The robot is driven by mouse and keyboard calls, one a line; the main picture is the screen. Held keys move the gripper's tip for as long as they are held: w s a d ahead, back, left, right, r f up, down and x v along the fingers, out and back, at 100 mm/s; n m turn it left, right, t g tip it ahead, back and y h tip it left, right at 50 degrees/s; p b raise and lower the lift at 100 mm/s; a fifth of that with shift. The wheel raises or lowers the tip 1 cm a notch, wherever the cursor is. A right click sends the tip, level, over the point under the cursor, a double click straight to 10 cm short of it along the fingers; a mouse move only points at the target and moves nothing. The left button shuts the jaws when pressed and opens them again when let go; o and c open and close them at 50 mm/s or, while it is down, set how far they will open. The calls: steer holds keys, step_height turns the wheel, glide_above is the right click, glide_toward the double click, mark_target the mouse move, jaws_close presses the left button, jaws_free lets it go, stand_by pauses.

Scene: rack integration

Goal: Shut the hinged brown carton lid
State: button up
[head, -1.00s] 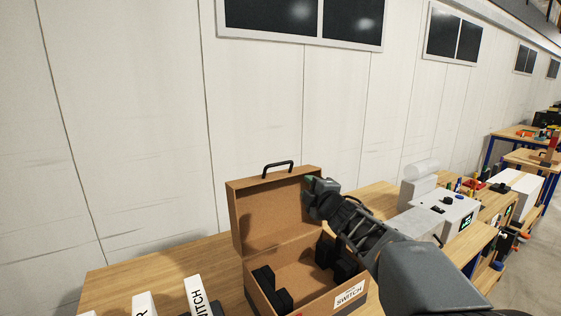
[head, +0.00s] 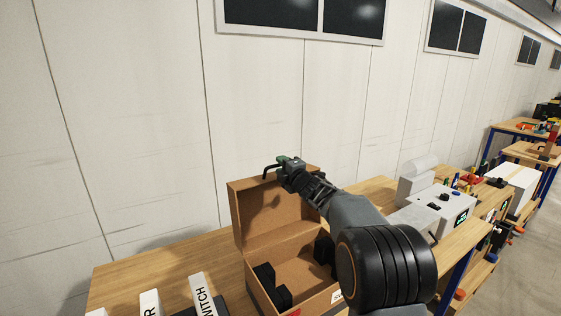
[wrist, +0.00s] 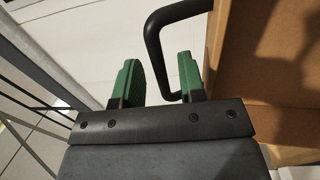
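The brown carton (head: 262,298) stands on the wooden table with its hinged lid (head: 250,212) raised upright at the back. Black blocks (head: 270,280) sit inside its open body. A black handle (head: 270,171) is on the lid's top edge; it also shows in the wrist view (wrist: 152,38). My gripper (head: 282,161) is at the top of the lid beside the handle, partly covering it. In the wrist view its two green fingers (wrist: 160,78) are apart, with part of the handle showing between them. The brown lid panel (wrist: 262,60) is just right of the fingers. Contact with the handle cannot be told.
White labelled boxes (head: 203,296) stand on the table (head: 130,272) left of the carton. A white device (head: 430,205) stands to the right, with tools and small items beyond. A panelled wall (head: 130,130) rises behind. My arm hides the carton's front right.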

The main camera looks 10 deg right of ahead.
steer(key=shift+w+a, duration=0.25)
steer(key=shift+w, duration=0.4)
jaws_close()
